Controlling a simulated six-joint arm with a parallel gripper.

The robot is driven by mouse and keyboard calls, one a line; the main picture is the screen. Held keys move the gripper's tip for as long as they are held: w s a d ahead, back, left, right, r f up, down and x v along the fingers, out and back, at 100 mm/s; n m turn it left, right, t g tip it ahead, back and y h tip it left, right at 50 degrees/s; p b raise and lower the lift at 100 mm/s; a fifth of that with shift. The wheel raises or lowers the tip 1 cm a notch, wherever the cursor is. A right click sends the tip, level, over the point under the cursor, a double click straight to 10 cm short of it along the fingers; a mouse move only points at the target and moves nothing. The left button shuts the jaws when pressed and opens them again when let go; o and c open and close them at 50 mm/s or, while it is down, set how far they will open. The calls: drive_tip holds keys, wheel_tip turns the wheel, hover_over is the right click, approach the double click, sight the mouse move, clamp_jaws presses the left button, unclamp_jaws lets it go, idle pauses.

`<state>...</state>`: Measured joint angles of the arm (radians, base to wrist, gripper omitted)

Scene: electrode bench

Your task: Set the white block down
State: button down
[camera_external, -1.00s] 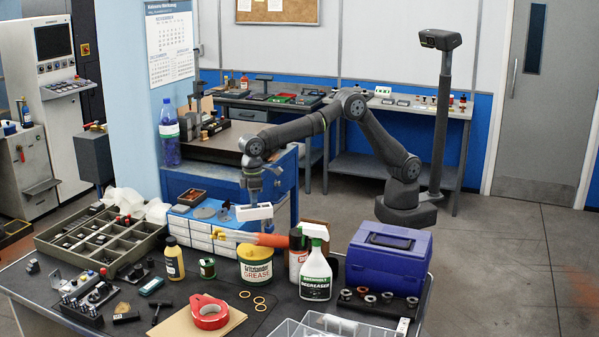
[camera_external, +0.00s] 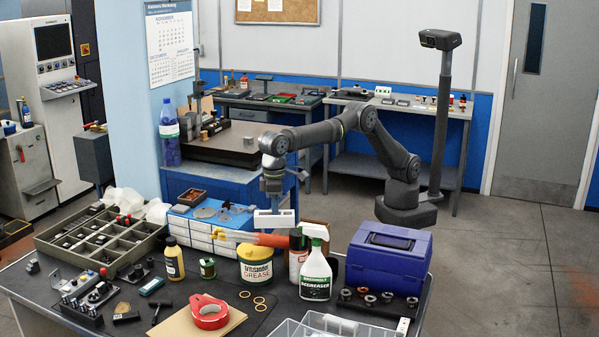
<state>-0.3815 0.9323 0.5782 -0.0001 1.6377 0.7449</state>
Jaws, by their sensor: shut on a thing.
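The white block (camera_external: 275,219) is a small rectangular piece with darker marks on its front face. It hangs level under my gripper (camera_external: 273,204), which points straight down and is shut on it. The block shows near the front right corner of the blue cabinet top (camera_external: 176,226), behind the grease tub (camera_external: 255,266) and the orange-handled tool (camera_external: 262,238). I cannot tell from this view whether its underside touches anything. The fingertips are small and partly merge with the block's top edge.
Flat grey parts (camera_external: 206,212) lie on the cabinet top, left of the block. Open floor lies to the right.

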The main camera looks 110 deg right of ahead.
sight(281, 216)
drive_tip(key=a, duration=0.1)
drive_tip(key=a+r, duration=0.1)
drive_tip(key=a, duration=0.2)
drive_tip(key=shift+a+r, duration=0.15)
drive_tip(key=shift+r, duration=0.1)
drive_tip(key=d+f+n, duration=0.1)
drive_tip(key=d+f, duration=0.2)
drive_tip(key=d, duration=0.7)
drive_tip(key=d+f+n, duration=0.1)
drive_tip(key=d+f, duration=0.3)
drive_tip(key=d, duration=0.6)
drive_tip(key=d+f+n, duration=0.2)
drive_tip(key=d+f, duration=0.1)
drive_tip(key=d, duration=0.8)
drive_tip(key=shift+f, duration=0.2)
